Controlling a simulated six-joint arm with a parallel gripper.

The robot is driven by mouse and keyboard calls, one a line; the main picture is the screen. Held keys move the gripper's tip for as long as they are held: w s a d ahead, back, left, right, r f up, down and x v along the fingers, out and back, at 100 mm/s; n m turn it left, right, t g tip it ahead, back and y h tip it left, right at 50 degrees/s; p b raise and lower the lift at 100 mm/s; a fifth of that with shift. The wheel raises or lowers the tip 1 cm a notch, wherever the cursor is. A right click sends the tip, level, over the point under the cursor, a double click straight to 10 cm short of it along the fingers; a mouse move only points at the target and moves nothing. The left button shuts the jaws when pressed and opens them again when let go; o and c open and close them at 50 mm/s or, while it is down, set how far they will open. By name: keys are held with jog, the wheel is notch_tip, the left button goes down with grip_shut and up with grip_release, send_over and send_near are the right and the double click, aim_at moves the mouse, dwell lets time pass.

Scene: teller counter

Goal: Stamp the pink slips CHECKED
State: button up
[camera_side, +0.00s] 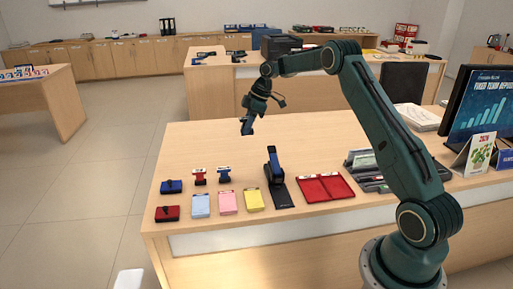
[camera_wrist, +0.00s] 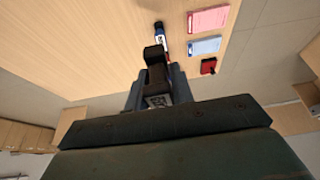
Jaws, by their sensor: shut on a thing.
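My gripper (camera_side: 250,113) is raised above the far left part of the counter, shut on a dark blue, stamp-like object (camera_side: 246,127). In the wrist view, the held object (camera_wrist: 157,101) shows a dark body and a white label; its lettering is too small to read. The pink slips (camera_side: 227,202) lie in a stack between a light blue stack (camera_side: 200,205) and a yellow stack (camera_side: 253,200). A red stamp (camera_side: 199,176) and a blue stamp (camera_side: 223,174) stand behind them. A blue ink pad (camera_side: 171,187) and a red ink pad (camera_side: 167,213) lie to the left.
A tall dark blue device (camera_side: 274,165) stands on a black base right of the yellow stack. A red open folder (camera_side: 325,188) and a grey tray (camera_side: 366,160) lie farther right, near a monitor (camera_side: 480,103). The counter's back left is clear.

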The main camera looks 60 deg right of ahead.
jog(key=shift+c, duration=0.9)
jog(key=shift+a+f, duration=0.2)
jog(key=shift+a, duration=0.1)
jog(key=a+f, duration=0.6)
jog(key=a, duration=0.3)
send_over(223, 201)
jog(key=s+d, duration=0.1)
notch_tip(223, 201, down, 5)
jog(key=shift+f, duration=0.15)
jog(key=shift+f, duration=2.9)
jog(key=shift+f, duration=0.55)
jog(key=shift+r, duration=0.1)
